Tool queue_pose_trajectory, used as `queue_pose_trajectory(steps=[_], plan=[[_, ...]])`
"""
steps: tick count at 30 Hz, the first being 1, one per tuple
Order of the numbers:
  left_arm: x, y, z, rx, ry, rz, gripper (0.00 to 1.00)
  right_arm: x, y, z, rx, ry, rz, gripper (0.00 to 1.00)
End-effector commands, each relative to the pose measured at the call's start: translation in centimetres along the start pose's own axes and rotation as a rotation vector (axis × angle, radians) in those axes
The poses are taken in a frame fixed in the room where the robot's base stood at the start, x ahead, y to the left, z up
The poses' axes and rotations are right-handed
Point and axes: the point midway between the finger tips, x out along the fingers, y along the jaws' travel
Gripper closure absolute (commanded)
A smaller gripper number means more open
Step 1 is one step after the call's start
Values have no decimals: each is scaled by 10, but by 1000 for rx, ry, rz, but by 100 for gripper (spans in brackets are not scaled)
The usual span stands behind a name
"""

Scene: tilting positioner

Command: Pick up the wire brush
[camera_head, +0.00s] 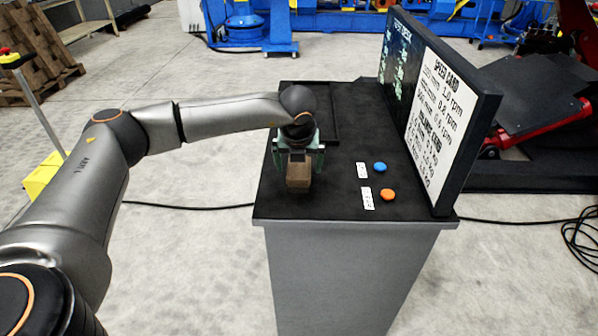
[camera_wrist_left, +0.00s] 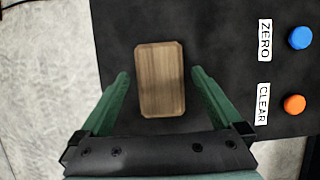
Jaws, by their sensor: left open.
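The wire brush (camera_head: 298,177) shows as a brown wooden block on the dark top of the grey desk (camera_head: 345,280). In the left wrist view the wooden back of the brush (camera_wrist_left: 160,85) faces the camera, and its bristles are hidden. My left gripper (camera_head: 299,163) is over the desk, pointing down at the brush. Its green fingers (camera_wrist_left: 160,75) are open, one on each side of the block, with a gap on both sides. The exact height of the fingertips is hard to tell. My right gripper is not in view.
A blue button (camera_head: 379,167) and an orange button (camera_head: 388,194), with ZERO and CLEAR labels, lie right of the brush. An upright display panel (camera_head: 437,110) lines the desk's right side. A shallow dark tray (camera_head: 333,112) is behind the gripper.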

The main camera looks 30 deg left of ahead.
Motion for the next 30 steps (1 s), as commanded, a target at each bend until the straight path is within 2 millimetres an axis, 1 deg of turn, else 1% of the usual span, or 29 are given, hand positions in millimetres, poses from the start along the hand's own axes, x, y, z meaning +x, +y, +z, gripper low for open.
queue_pose_trajectory(steps=[1, 4, 30], plan=[[5, 0, 0, 0, 0, 1, 0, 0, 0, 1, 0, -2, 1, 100], [8, 0, 0, 0, 0, 0, 0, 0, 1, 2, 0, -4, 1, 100], [12, 0, -2, 0, 0, -1, 0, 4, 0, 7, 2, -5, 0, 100]])
